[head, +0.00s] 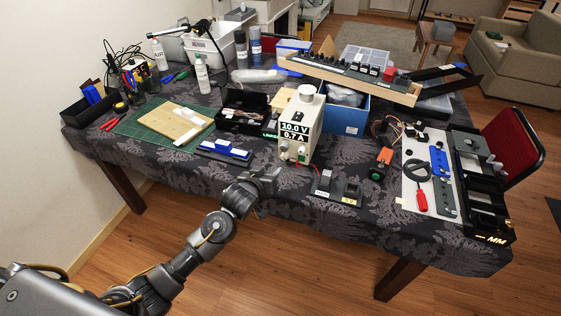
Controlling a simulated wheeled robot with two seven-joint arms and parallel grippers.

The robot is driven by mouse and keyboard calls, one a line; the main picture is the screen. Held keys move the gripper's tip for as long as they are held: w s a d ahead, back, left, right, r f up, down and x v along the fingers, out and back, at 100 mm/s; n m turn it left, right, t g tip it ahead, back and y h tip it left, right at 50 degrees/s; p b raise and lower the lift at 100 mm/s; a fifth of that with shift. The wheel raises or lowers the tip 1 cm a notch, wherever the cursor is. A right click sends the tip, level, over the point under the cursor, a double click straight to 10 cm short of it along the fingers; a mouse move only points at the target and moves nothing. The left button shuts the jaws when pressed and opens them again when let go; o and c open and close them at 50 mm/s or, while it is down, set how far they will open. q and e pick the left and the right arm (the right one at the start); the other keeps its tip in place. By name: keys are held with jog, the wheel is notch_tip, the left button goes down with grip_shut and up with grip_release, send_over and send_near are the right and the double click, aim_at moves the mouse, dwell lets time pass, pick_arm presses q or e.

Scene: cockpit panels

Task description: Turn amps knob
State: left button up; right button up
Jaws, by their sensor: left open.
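A cream power supply box (313,112) stands near the middle of the table. Its dark display (293,131) reads 10.0 V and 0.7 A. A round white knob (306,92) sits on its top. Small controls (294,152) show low on its front face, too small to tell apart or read, so I cannot tell which is the amps knob. My left gripper (264,175) is at the table's front edge, below and a little left of the box front, apart from it. It is open and appears empty. My right gripper is out of view.
A blue-and-white piece (224,150) lies left of the box. A black switch stand (336,188) and an orange-topped device (382,163) stand to the right. A long panel of switches (350,74) is behind. A green mat (140,122) with a wooden board lies at left.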

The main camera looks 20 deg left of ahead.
aim_at(283, 158)
pick_arm(q)
jog(key=x, duration=1)
jog(key=shift+w+d+f, duration=0.1)
jog(key=shift+w, duration=0.2)
grip_shut()
jog(key=shift+d+m+y+p, duration=0.15)
jog(key=shift+m+y+p, duration=0.3)
jog(key=shift+m+y, duration=0.4)
jog(key=shift+d+f+m+t+y+p, duration=0.1)
jog(key=shift+m+t+y+p, duration=0.25)
jog(key=shift+m+y, duration=0.9)
jog(key=shift+m+h, duration=0.3)
jog(key=shift+m, duration=0.2)
